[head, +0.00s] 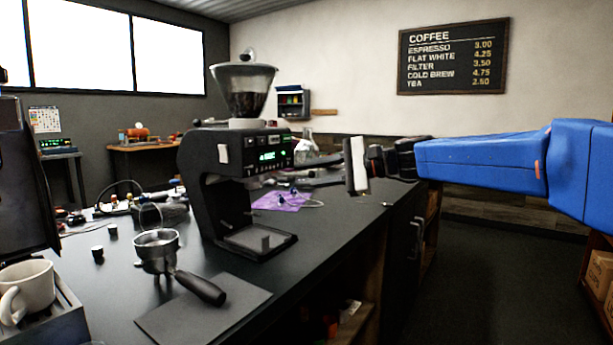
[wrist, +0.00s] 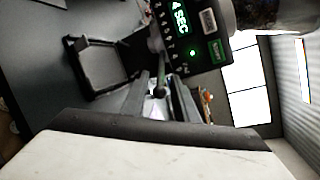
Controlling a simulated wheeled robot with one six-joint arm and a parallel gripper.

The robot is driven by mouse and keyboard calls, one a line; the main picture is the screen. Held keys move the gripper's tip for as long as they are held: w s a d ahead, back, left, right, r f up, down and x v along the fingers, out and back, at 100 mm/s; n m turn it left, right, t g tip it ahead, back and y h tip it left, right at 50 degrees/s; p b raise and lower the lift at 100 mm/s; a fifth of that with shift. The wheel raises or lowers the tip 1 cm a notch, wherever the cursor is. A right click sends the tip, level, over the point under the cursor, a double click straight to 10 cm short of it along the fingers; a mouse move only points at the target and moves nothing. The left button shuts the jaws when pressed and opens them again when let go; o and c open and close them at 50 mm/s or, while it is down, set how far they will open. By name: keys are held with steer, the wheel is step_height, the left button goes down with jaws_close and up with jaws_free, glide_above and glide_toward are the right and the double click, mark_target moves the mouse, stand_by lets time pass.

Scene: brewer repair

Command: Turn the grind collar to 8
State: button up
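The black grinder (head: 217,150) stands on the dark counter with a smoky hopper (head: 245,88) on top. The pale grind collar (head: 247,123) is a ring under the hopper; its marks are too small to read. In the wrist view the grinder's front panel (wrist: 190,30) appears sideways, with a green display reading "4 SEC" and a column of small marks beside it. My gripper (head: 303,172) is to the right of the grinder, below the collar's height and apart from it. In the wrist view its two fingers (wrist: 160,85) are spread, with background showing between them.
A portafilter (head: 157,250) stands on the counter at front left, its handle over a dark mat (head: 205,312). A cup (head: 27,285) is at far left. A purple cloth (head: 281,200) and small clutter lie behind the grinder. The air above the collar's right side is clear.

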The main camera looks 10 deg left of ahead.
steer(key=v, duration=1.7)
